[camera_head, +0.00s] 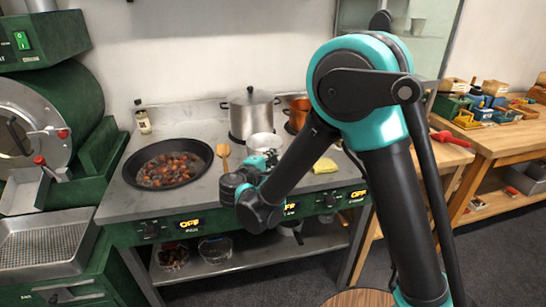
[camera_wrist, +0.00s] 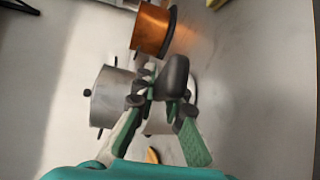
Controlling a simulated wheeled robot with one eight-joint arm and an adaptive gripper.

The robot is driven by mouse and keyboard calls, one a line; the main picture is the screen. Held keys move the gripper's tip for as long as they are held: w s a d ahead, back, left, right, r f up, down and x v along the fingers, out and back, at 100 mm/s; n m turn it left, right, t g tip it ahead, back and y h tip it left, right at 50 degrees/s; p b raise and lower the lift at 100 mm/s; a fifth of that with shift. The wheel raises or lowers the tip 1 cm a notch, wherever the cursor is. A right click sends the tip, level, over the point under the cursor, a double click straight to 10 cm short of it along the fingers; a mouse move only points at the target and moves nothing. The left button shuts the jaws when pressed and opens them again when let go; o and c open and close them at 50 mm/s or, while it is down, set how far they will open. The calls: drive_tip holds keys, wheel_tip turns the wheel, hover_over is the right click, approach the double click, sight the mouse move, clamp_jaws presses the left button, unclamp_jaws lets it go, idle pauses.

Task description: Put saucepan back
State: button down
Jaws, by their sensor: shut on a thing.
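The saucepan (camera_head: 263,143) is a small pale metal pan at the back of the steel worktop, in front of the large lidded pot. In the head view my gripper (camera_head: 264,160) is at its near side and partly covers it. In the wrist view my gripper (camera_wrist: 162,98) is shut on the saucepan's dark rounded handle (camera_wrist: 175,76). The saucepan's body (camera_wrist: 157,125) is mostly hidden behind the fingers. I cannot tell whether its base touches the surface.
The steel pot (camera_head: 250,114) and copper pot (camera_head: 299,113) stand close behind. A wide black pan of chestnuts (camera_head: 168,163) is left, with a wooden spatula (camera_head: 224,156) between. A yellow cloth (camera_head: 325,165) lies right. Burner controls (camera_head: 190,223) read OFF.

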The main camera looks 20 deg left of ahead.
drive_tip(key=c, duration=1.6)
unclamp_jaws()
drive_tip(key=shift+f, duration=0.1)
drive_tip(key=s+a+r, duration=0.1)
drive_tip(key=s, duration=1)
drive_tip(key=shift+s+a+r, duration=0.3)
drive_tip(key=shift+s+r, duration=0.1)
